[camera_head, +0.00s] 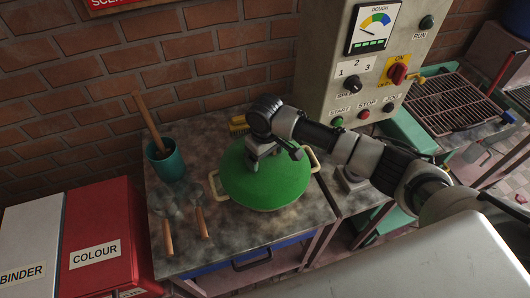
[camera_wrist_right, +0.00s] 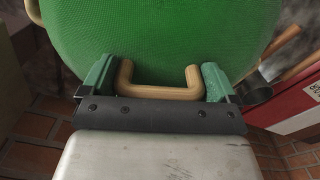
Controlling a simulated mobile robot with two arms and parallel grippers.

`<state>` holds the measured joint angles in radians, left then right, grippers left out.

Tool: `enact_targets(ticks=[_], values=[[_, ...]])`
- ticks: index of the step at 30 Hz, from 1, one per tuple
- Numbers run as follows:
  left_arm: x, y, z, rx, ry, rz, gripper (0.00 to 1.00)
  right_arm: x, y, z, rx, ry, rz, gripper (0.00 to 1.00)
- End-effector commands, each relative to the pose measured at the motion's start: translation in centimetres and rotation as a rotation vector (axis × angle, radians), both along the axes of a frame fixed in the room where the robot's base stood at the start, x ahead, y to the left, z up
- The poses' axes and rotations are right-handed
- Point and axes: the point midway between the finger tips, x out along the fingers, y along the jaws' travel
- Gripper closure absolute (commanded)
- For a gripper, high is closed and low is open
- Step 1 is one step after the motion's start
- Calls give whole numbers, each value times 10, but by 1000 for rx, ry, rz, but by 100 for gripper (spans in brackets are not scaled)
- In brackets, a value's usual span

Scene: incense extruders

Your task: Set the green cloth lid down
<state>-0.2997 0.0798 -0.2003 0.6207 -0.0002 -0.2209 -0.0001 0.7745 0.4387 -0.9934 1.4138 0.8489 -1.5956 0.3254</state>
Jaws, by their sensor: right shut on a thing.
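The green cloth lid (camera_head: 262,188) is a broad, rounded green disc over a round vessel on the worktop. The vessel's tan side handles (camera_head: 313,160) stick out at its left and right. I cannot tell whether the lid rests fully on the rim. My right gripper (camera_head: 258,158) is above the lid's upper middle, reaching in from the right. In the right wrist view, its green fingers (camera_wrist_right: 158,82) stand at both ends of a tan, U-shaped lid handle (camera_wrist_right: 160,93), shut on it. The lid's green surface (camera_wrist_right: 160,35) fills the top there. My left gripper is out of view.
A teal cup (camera_head: 167,164) with a wooden-handled tool stands at the back left. Two wooden-handled utensils (camera_head: 202,222) lie left of the lid. A yellow brush (camera_head: 238,124) lies behind. A control panel (camera_head: 365,60) stands behind right; red COLOUR bin (camera_head: 100,235) at left.

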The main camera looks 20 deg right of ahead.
Motion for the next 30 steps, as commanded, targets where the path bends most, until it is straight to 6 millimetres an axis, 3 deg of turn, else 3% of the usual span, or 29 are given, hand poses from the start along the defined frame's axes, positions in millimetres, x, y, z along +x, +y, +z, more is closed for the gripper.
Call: enact_targets(ticks=[8, 9, 10, 20, 30], values=[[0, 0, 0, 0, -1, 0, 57, 0, 0, -3, 1, 0, 0, 47], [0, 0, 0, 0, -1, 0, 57, 0, 0, -3, 1, 0, 0, 6], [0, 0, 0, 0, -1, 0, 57, 0, 0, -3, 1, 0, 0, 1], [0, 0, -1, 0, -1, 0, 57, 0, 0, 3, 0, -1, 1, 0], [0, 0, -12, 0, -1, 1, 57, 1, 1, 68, 3, -4, 2, 0]])
